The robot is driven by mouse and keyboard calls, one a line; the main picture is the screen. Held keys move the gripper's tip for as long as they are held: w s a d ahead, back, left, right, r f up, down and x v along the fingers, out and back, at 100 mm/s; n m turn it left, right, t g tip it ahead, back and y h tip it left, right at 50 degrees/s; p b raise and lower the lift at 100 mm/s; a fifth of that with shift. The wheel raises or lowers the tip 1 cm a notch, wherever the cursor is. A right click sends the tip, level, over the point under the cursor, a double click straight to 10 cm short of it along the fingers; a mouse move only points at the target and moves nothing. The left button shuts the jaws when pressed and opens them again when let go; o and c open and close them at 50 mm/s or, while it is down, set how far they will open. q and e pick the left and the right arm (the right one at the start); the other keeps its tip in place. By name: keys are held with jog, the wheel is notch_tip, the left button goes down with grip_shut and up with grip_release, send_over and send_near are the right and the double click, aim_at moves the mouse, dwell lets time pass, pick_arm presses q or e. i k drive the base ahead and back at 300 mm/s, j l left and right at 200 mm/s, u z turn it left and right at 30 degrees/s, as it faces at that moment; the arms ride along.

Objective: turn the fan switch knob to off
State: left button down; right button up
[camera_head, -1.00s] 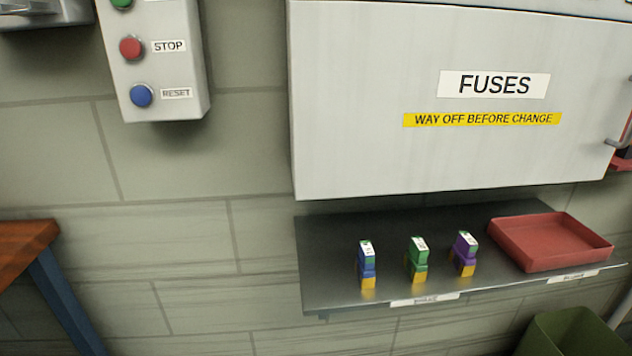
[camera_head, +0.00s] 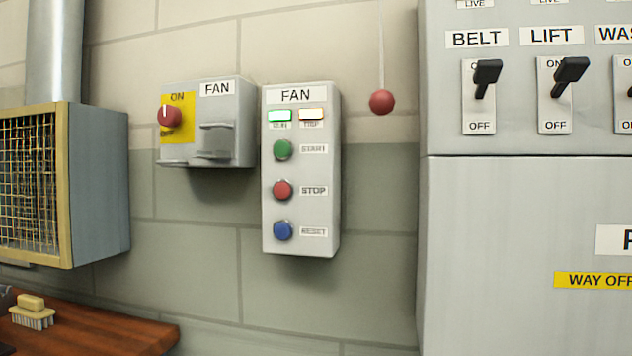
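The fan switch box (camera_head: 232,120) is a grey box on the wall, left of centre, labelled FAN. Its red knob (camera_head: 170,116) sits on a yellow plate (camera_head: 178,151) with ON at the top. The knob's white mark points up toward ON. Lower lettering on the plate is partly hidden by the knob. A grey handle-like part sticks out of the box to the right of the knob. Neither of my grippers is in view.
A FAN button panel (camera_head: 300,243) with green, red and blue buttons hangs just right of the switch box. A red ball on a cord (camera_head: 382,102) hangs beside it. A caged fan housing (camera_head: 99,184) is at left, above a wooden bench (camera_head: 110,328). BELT and LIFT levers are at right.

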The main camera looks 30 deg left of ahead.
aim_at(168, 116)
jog(key=u, duration=1.35)
